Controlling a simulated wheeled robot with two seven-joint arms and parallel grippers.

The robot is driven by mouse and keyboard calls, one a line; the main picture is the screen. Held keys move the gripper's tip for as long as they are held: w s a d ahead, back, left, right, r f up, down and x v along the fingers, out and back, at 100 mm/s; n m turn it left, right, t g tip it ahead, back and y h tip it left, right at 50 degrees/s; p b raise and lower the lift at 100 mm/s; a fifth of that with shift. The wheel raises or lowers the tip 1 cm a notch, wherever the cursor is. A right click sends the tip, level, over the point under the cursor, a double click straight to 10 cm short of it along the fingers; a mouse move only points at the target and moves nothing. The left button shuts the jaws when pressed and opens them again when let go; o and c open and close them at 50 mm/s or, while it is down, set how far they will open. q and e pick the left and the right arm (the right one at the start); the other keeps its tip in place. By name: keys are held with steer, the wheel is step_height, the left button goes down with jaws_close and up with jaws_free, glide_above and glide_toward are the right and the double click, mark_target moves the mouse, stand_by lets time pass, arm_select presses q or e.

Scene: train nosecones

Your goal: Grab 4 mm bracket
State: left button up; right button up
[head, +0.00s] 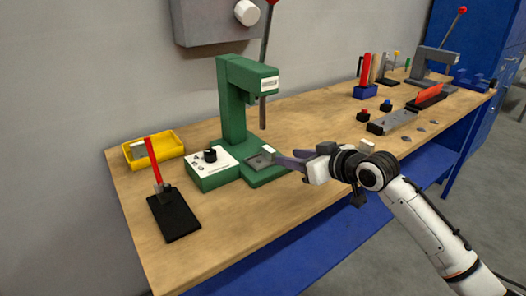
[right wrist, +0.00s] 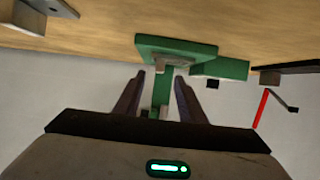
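No part is clearly marked as the 4 mm bracket. A small grey piece (head: 138,150) is in the yellow bin (head: 172,152) at the left of the bench, and a grey metal piece (head: 262,157) is on the base of the green press (head: 233,105). I cannot tell whether either is the bracket. My right gripper (head: 284,160) is beside the front right of the press base. In the right wrist view its two fingers (right wrist: 158,92) are apart with nothing held between them, and the press base (right wrist: 175,46) shows beyond them. My left gripper is not in view.
A control box (head: 213,168) stands left of the press. A black plate with a red lever (head: 172,215) lies near the front left. Red and blue buttons (head: 363,115), a grey fixture (head: 392,122) and a second press (head: 432,68) are farther right. The bench front left (head: 225,235) is clear.

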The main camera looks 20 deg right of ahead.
mark_target(274, 152)
steer(key=shift+x, duration=1.2)
steer(key=x, duration=0.4)
steer(key=shift+w+a+r, duration=0.1)
steer(key=shift+w+r, duration=0.1)
steer(key=shift+r, duration=0.2)
steer(key=shift+w+a+f, duration=0.2)
steer(key=shift+w+f, duration=0.05)
steer(key=shift+w, duration=0.25)
steer(key=shift+c, duration=0.5)
jaws_close()
